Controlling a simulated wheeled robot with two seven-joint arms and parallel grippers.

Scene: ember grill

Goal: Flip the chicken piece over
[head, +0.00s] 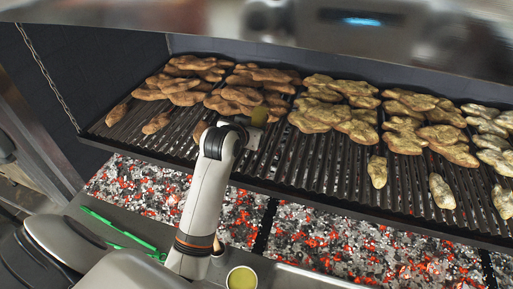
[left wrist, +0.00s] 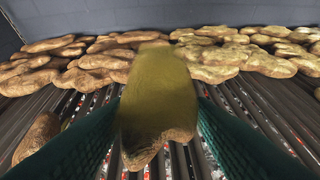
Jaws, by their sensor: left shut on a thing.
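My left gripper (head: 247,128) is over the front part of the grill grate (head: 290,160). In the left wrist view, its teal fingers (left wrist: 158,125) are shut on a chicken piece (left wrist: 158,95), one finger on each side. The piece is yellowish on top and browner at its near end. In the head view the held piece (head: 259,116) shows only in part beyond the gripper. I cannot tell whether it touches the bars. My right gripper is not in view.
Several browned pieces (head: 250,90) and paler pieces (head: 330,100) lie along the back of the grate. Small single pieces (head: 377,171) lie nearer the front. Glowing coals (head: 330,240) show below. A cup of yellow-green stuff (head: 242,279) and a green tool (head: 120,232) are at the front.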

